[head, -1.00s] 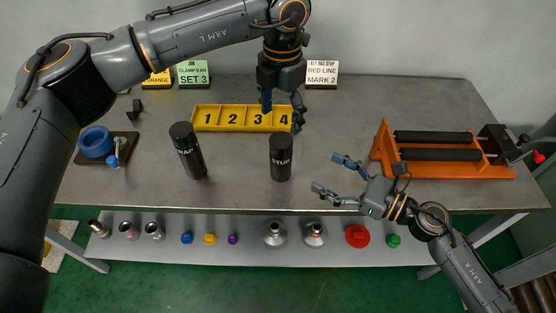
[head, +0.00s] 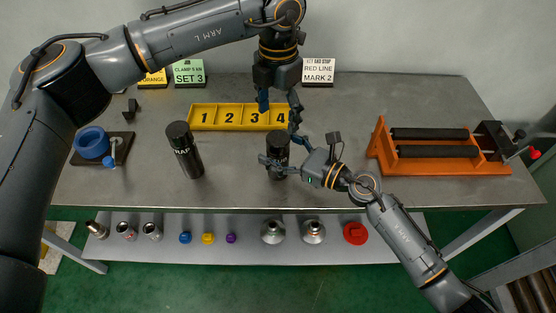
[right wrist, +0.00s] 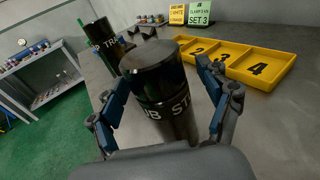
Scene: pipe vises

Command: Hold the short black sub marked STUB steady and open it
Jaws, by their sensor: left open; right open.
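The short black sub marked STUB (head: 278,146) stands upright on the grey table near its front edge. It fills the middle of the right wrist view (right wrist: 160,90), with its lettering on a band around the body. My right gripper (head: 281,150) is open, with one finger on each side of STUB; in the wrist view a slim gap shows beside the right finger (right wrist: 216,88). My left gripper (head: 279,107) is open, pointing down above and behind STUB, over the yellow tray's right end. It holds nothing.
A second black sub (head: 184,150), its lettering partly hidden, stands to the left. The yellow numbered tray (head: 191,118) lies behind STUB. A blue ring on a dark stand (head: 92,143) is at far left; an orange roller stand (head: 378,146) is at right. Small parts line the lower shelf.

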